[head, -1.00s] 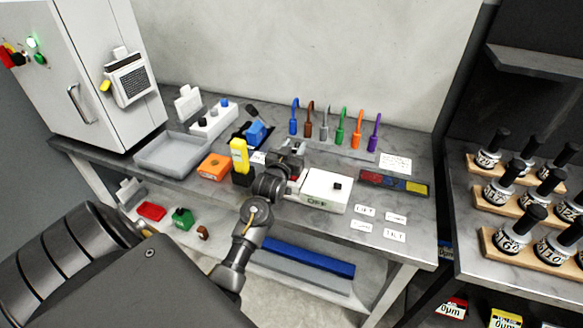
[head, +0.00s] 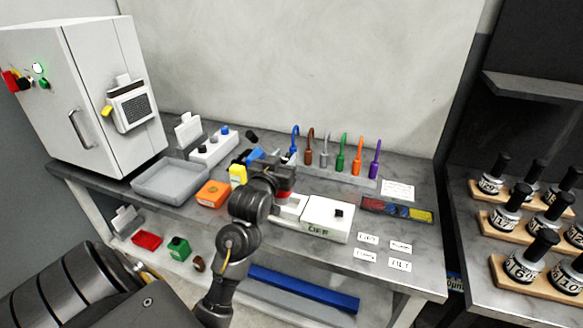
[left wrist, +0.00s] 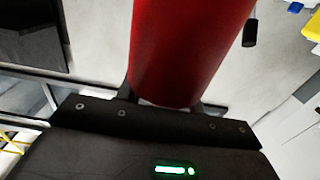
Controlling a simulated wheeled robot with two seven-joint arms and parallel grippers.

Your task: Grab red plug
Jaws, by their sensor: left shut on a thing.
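The red plug (left wrist: 185,50) is a thick red cylinder that fills the upper middle of the left wrist view. My left gripper (left wrist: 165,103) is shut on it, at the cylinder's near end. In the head view my left gripper (head: 284,177) is over the bench, left of the white OFF box. A small patch of red (head: 284,194) shows just under it. My arm hides most of the plug there. My right gripper is not in view.
The white OFF box (head: 327,214) stands close to the right of my gripper. An orange block (head: 213,194), a yellow part (head: 238,174) and a grey tray (head: 166,199) are to the left. A rack of coloured hooked tools (head: 340,168) stands behind.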

